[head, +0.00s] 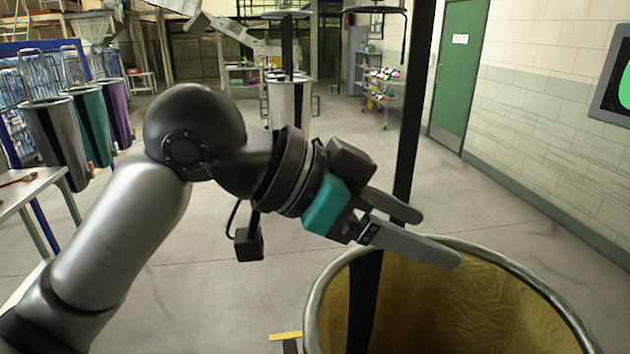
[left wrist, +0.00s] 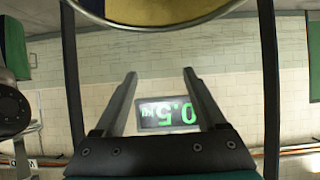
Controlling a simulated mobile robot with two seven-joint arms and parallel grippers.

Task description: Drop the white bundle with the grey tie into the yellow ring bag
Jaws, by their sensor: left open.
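The yellow ring bag (head: 450,305) stands open at the lower right of the head view, a round metal rim around a yellow lining. Its bottom is cut off by the picture edge. My left gripper (head: 438,238) is open, with its fingers by the far left part of the rim. In the left wrist view the gripper's fingers (left wrist: 160,74) are spread with nothing between them, and part of the bag (left wrist: 155,12) shows at the top edge. No white bundle with a grey tie shows in either view. My right gripper is not in view.
A dark upright strap (head: 412,120) rises behind the gripper. Grey, green and purple bags (head: 88,125) hang at the left by a table (head: 30,190). A wall display (head: 615,85) is at the right; it reads 0.5 in the left wrist view (left wrist: 168,114). The floor between is clear.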

